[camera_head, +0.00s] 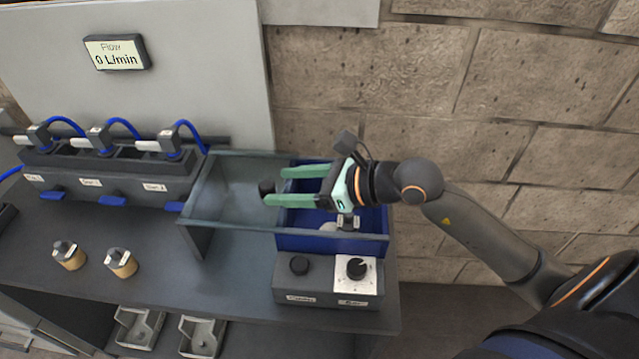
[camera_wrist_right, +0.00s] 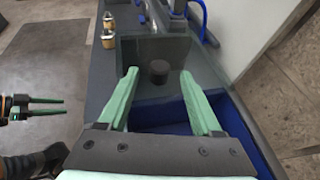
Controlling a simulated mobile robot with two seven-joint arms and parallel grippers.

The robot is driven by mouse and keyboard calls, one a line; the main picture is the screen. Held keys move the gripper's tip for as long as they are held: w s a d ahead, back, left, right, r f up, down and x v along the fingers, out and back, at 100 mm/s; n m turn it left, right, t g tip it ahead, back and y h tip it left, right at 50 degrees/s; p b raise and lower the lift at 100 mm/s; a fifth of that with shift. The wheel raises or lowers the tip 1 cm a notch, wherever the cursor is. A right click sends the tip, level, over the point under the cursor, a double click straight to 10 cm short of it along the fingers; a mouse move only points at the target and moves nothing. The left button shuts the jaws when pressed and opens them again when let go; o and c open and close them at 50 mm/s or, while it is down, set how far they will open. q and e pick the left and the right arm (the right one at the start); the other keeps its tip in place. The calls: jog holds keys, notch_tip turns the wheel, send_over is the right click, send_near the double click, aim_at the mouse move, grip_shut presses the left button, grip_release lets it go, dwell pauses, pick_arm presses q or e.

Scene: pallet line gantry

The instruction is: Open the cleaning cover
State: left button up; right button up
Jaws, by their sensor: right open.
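The cleaning cover (camera_head: 240,190) looks like a see-through pane in a grey frame, left of the open-looking part of a blue tank (camera_head: 300,242). A black round knob (camera_head: 267,187) stands at the cover's right part. My right gripper (camera_head: 274,186) is open, its green fingers pointing left, with the knob near the tips. In the right wrist view the knob (camera_wrist_right: 158,71) lies between the fingertips (camera_wrist_right: 158,74), with a gap on each side. My left gripper (camera_wrist_right: 62,107) shows at the left edge of that view, empty, its fingers apart and away from the tank.
Two small tan-based parts (camera_head: 68,256) stand on the grey bench (camera_head: 160,285). A nozzle row with blue hoses is behind. A stone wall (camera_head: 500,80) is close behind.

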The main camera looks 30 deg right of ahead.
jog(key=b+v, duration=0.1)
jog(key=v, duration=0.7)
dwell(0.5)
